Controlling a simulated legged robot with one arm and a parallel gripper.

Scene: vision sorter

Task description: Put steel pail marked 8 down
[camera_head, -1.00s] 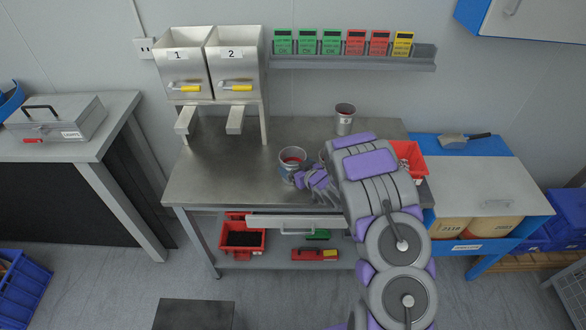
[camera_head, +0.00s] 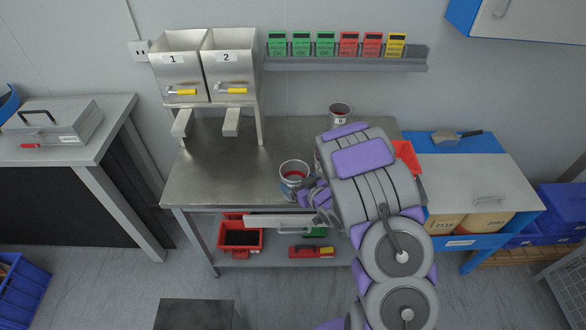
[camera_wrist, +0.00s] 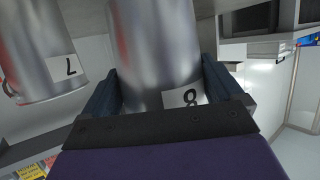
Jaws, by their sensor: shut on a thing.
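The steel pail marked 8 (camera_head: 294,186) is upright near the front edge of the steel bench (camera_head: 215,165), with red inside its rim. In the wrist view the pail (camera_wrist: 158,45) fills the space between the dark fingers, its 8 label upside down. My gripper (camera_wrist: 160,80) is shut on it. In the head view my gripper (camera_head: 308,196) is at the pail's right side, partly hidden by my arm. I cannot tell whether the pail's bottom touches the bench.
A second steel pail (camera_head: 340,114) stands at the bench's back right; a pail labelled 7 (camera_wrist: 40,50) shows in the wrist view. Two hoppers (camera_head: 205,65) stand at back left. A red bin (camera_head: 407,155) is right of my arm.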

